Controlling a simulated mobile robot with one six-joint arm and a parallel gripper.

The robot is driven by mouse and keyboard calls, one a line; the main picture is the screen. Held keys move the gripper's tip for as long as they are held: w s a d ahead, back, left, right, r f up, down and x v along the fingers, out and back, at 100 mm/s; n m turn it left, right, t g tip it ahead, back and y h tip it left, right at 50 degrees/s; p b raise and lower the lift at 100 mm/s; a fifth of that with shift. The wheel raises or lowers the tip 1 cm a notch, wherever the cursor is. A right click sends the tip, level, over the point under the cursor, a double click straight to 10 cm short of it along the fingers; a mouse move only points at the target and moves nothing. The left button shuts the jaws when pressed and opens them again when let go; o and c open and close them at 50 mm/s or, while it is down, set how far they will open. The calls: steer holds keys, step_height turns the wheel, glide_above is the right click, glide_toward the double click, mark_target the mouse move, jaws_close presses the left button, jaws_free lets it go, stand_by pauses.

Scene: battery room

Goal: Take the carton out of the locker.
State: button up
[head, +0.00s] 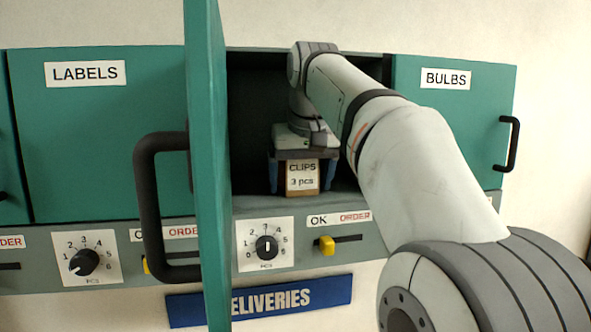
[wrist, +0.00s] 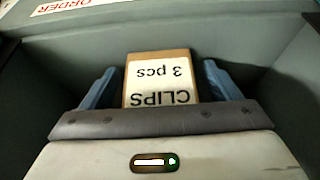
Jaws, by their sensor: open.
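The carton (head: 302,178) is a small brown box with a white label reading "CLIPS 3 pcs". It stands inside the open middle locker (head: 250,150), near its front edge. My gripper (head: 303,180) reaches into the locker from above. In the wrist view the carton (wrist: 158,75) sits between the two blue fingers of my gripper (wrist: 157,85), one on each side. A gap shows on the left side and a small one on the right. The jaws are open. The upper back of the carton is hidden by the gripper body.
The green locker door (head: 207,170) stands open at the left of the opening, with a black handle (head: 160,205). Closed lockers LABELS (head: 110,140) and BULBS (head: 450,130) flank it. Below are a dial (head: 266,246) and a yellow slider (head: 326,245) on the grey panel.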

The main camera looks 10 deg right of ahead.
steer(key=c, duration=1.3)
